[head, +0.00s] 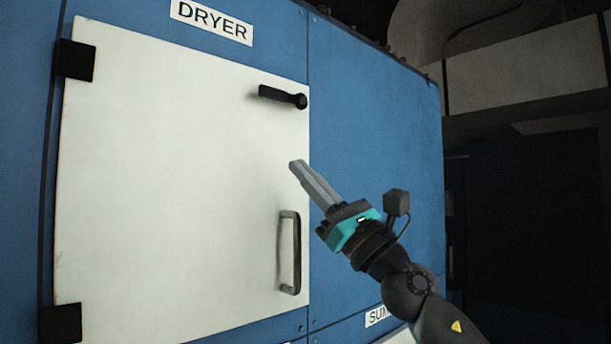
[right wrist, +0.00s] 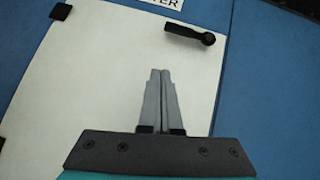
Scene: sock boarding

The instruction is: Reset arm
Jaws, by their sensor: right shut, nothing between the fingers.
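My right gripper (head: 297,166) is shut and empty, its two grey fingers side by side. It is raised in front of the right part of the white dryer door (head: 170,180), between the black latch handle and the pull handle in the picture. In the right wrist view the shut fingers (right wrist: 160,75) point up toward the door, with nothing between them. The black latch handle (head: 283,97) lies nearly level across the door's upper right edge. It also shows in the right wrist view (right wrist: 190,34). My left gripper is not in view.
A grey pull handle (head: 289,252) stands upright on the door's lower right. The door looks shut against the blue dryer body (head: 375,150), with black hinges (head: 76,61) at its left. A DRYER sign (head: 211,20) is above. The area right of the dryer is dark.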

